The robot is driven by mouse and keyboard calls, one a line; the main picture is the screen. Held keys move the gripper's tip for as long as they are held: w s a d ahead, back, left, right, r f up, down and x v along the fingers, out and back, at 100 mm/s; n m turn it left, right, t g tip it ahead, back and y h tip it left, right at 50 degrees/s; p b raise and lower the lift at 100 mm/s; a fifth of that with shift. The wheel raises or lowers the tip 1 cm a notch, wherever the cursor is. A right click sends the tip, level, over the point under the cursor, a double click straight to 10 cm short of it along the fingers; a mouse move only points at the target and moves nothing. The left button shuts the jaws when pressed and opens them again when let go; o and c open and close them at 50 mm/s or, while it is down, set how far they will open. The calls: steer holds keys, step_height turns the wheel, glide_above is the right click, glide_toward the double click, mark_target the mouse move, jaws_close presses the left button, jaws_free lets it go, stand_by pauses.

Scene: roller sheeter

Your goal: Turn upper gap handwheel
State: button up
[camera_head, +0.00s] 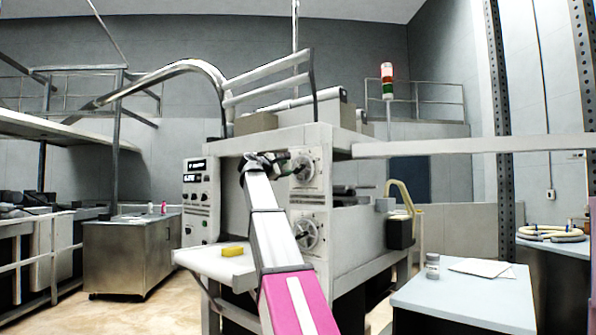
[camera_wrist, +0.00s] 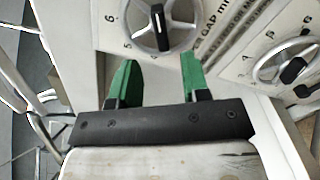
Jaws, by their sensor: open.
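The upper gap handwheel (camera_head: 305,168) is a pale spoked wheel on the right part of the machine's front. My gripper (camera_head: 280,161) is close to it, on its left side in the head view. In the wrist view my gripper (camera_wrist: 158,72) has two green fingers spread apart with nothing between them. A spoked handwheel (camera_wrist: 160,27) with a black handle lies just beyond the fingertips, cut off by the top edge; it appears to be the upper one. Whether a finger touches its rim I cannot tell. A second handwheel (camera_wrist: 287,68) shows at the right.
The lower handwheel (camera_head: 307,235) sits below, beside my arm. A control panel (camera_head: 197,200) is on the machine's left. A side table (camera_head: 463,302) with a jar (camera_head: 432,266) stands at the right.

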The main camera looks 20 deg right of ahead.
mark_target(298, 169)
steer(key=x, duration=0.8)
steer(key=shift+w+d+f, duration=0.1)
steer(key=shift+d, duration=0.05)
steer(key=shift+c, duration=0.3)
jaws_close()
